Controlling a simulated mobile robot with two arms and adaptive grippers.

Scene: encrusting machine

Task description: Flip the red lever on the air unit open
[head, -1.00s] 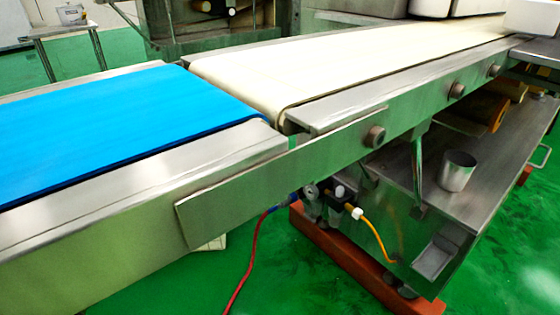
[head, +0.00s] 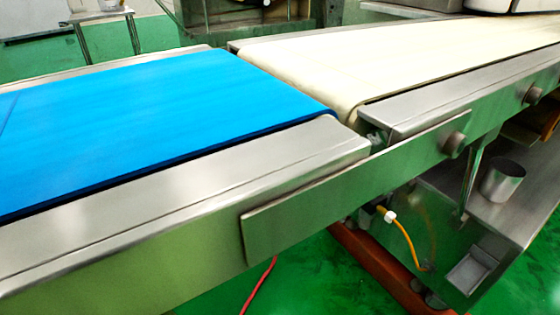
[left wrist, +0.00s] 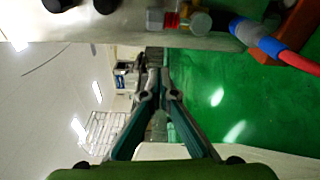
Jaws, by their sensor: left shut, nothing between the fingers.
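In the left wrist view, part of the air unit (left wrist: 201,22) shows at the top edge, with metal fittings and a small red part (left wrist: 172,20). I cannot tell for sure whether this is the red lever or how it is set. A blue hose connector (left wrist: 255,36) with a red hose sits to the right of it. My left gripper (left wrist: 153,78) is shut and empty, below the red part in the picture and apart from it. In the head view the conveyor frame hides most of the air unit; a white fitting (head: 389,217) with an orange hose shows.
In the head view, a blue belt (head: 150,120) and a cream belt (head: 400,55) run above. A steel side plate (head: 330,190) overhangs the unit. A metal cup (head: 502,181) stands on the lower shelf at right.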

